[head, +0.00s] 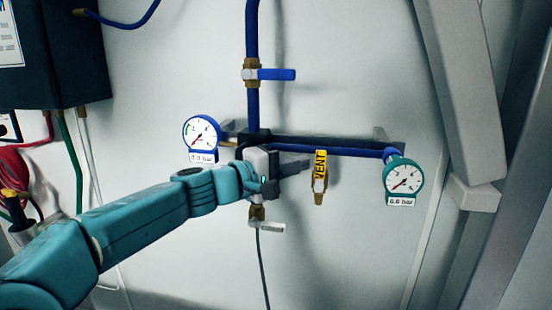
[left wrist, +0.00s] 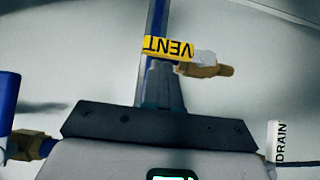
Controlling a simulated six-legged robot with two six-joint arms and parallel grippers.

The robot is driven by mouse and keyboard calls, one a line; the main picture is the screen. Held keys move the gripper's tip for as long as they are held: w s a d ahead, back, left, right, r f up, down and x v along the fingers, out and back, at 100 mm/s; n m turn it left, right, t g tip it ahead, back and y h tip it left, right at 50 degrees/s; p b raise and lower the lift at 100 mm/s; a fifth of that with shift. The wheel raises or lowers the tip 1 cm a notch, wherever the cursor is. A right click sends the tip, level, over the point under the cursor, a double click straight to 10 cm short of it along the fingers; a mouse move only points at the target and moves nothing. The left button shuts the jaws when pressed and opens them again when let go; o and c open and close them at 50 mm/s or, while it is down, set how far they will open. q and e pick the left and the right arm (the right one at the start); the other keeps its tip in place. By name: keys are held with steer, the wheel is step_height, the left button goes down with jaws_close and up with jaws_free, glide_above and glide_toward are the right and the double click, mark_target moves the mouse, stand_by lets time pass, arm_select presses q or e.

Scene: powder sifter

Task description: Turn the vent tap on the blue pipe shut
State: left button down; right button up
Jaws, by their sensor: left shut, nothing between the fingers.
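The vent tap (head: 319,187) hangs below the right part of the horizontal blue pipe (head: 345,151), under a yellow VENT tag (head: 320,164). In the left wrist view, the tap's brass body (left wrist: 210,71) and pale handle (left wrist: 205,57) lie right of the tag (left wrist: 168,48). The handle's exact angle is hard to tell. My left gripper (head: 304,165) is shut and empty, its fingers pointing right toward the tag. In the left wrist view its fingertips (left wrist: 160,72) overlap the pipe just below the tag; I cannot tell whether they touch. My right gripper is not in view.
A blue-lever tap (head: 276,74) sits on the vertical blue pipe (head: 252,35). Two gauges, blue-rimmed (head: 202,133) and teal-rimmed (head: 403,178), flank the pipework. A grey-lever tap (head: 267,228) is below my gripper. A DRAIN tag (left wrist: 279,142) shows at right. Wall below the vent tap is clear.

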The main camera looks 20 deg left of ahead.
arm_select(q)
steer(key=shift+w+d, duration=0.15)
steer(key=shift+d, duration=0.05)
steer(key=shift+d, duration=0.25)
steer(key=shift+r, duration=0.1)
